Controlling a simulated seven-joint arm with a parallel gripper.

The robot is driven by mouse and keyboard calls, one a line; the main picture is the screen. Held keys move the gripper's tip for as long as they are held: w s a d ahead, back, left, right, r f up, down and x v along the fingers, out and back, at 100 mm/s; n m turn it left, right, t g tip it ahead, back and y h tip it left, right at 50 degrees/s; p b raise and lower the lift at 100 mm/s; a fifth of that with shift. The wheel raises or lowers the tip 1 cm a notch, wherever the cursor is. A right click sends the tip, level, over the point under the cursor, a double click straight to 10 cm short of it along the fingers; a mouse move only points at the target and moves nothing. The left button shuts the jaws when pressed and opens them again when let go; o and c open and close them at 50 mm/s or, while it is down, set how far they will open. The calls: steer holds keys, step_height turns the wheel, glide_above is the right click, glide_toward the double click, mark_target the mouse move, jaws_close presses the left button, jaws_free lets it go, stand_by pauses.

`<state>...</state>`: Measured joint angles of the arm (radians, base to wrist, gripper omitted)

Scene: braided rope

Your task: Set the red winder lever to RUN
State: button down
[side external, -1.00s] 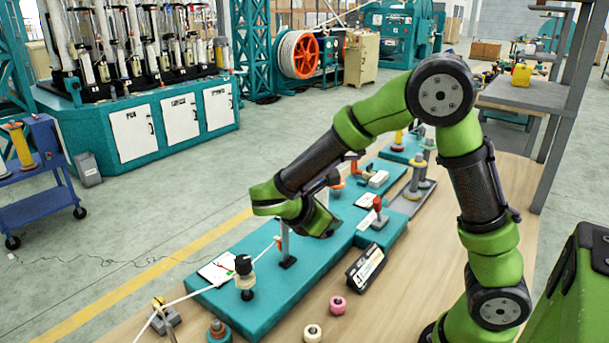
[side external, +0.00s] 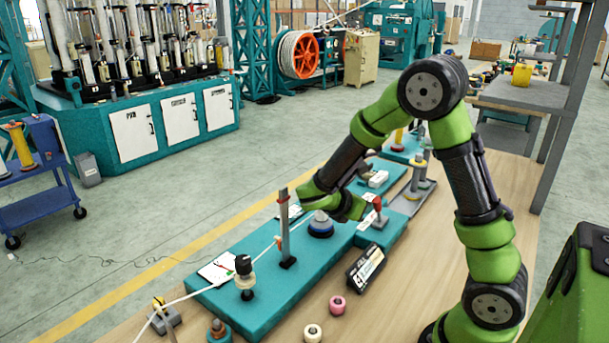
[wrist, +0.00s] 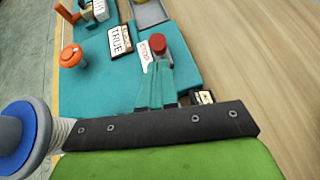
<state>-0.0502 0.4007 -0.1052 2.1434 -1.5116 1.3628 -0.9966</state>
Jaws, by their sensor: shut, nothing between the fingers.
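The red winder lever (side external: 377,203) stands on the teal base, with a round red knob on top. In the wrist view its red knob (wrist: 158,44) is just beyond my fingertips, beside a white label (wrist: 143,55) with red letters that seem to read STOP. My gripper (wrist: 160,64) is shut and empty, its teal fingers pointing at the knob. In the side view my gripper (side external: 368,208) is close to the lever's left side. The fingers hide the lever's lower part in the wrist view, and I cannot tell whether they touch it.
An orange knob (wrist: 71,56) and a TRUE label (wrist: 121,41) are left of the lever. Bare wooden table lies to the right.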

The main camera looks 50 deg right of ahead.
steer(key=shift+s+d+r, duration=0.1)
steer(key=shift+d+r, duration=0.05)
steer(key=shift+d, duration=0.45)
steer(key=shift+d+r, duration=0.1)
steer(key=shift+d+r+y, duration=0.2)
steer(key=shift+d+y, duration=0.05)
steer(key=shift+y, duration=0.15)
steer(key=shift+d+r, duration=0.1)
steer(key=d+y, duration=0.1)
steer(key=d, duration=0.1)
steer(key=d+r+y, duration=0.1)
steer(key=y, duration=0.1)
steer(key=d+r+y, duration=0.1)
steer(key=d+y, duration=0.1)
steer(key=shift+d+r, duration=0.15)
steer(key=shift+d, duration=2.4)
